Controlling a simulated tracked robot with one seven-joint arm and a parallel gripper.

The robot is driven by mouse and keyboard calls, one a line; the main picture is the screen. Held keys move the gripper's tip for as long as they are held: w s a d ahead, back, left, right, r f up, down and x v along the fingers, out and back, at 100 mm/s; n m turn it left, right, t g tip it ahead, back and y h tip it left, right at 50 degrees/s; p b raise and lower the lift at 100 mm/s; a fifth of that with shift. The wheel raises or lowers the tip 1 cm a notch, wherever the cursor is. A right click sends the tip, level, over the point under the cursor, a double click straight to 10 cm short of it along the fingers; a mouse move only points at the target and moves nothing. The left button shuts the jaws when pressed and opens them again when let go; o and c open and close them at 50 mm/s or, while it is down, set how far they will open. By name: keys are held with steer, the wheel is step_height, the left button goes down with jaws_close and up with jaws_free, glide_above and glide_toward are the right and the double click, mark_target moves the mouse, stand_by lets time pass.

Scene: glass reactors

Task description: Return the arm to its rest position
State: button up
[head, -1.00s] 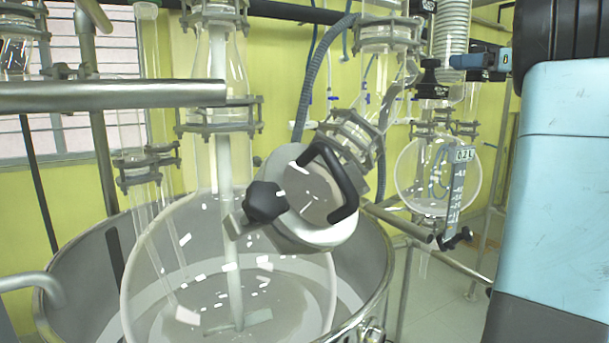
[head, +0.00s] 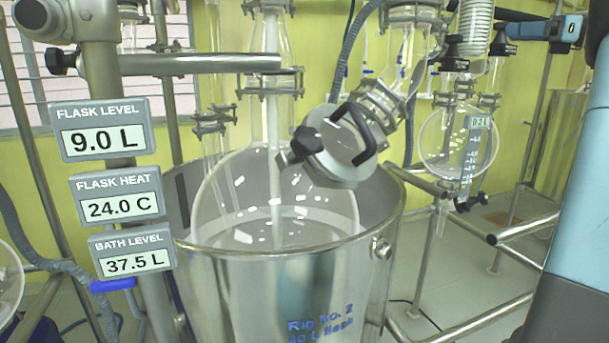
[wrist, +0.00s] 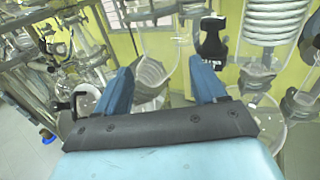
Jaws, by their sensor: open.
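My gripper (wrist: 162,78) shows in the wrist view with its two blue fingers spread apart and nothing held between them. A black-handled valve (wrist: 212,42) shows beyond the fingers, near the right one; I cannot tell the exact gap. In the head view, a blue part of my gripper (head: 562,30) shows at the top right, close to a black valve handle (head: 503,40). My pale blue arm (head: 580,220) fills the right edge and hides what is behind it.
A large glass flask (head: 225,195) sits in a steel bath (head: 280,275), with a black-handled lid (head: 345,150) on its slanted neck. Display plates (head: 103,128) hang at left. A round receiver flask (head: 440,140), a glass coil (wrist: 275,20) and steel rails (head: 520,228) crowd my arm.

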steer(key=s+a+f+n+g+h, duration=0.3)
steer(key=s+a+f+n, duration=0.35)
steer(key=a+f, duration=0.35)
steer(key=s+a+f+n+g+h, duration=0.3)
steer(key=s+a+f+n, duration=0.3)
steer(key=a, duration=0.6)
steer(key=s+a+f+n+h, duration=0.3)
steer(key=s+f+n+h, duration=0.4)
steer(key=s+f+n, duration=0.7)
step_height(320, 180, down, 4)
steer(key=shift+s+a+r, duration=0.1)
steer(key=shift+s+a, duration=0.05)
steer(key=shift+s, duration=1.1)
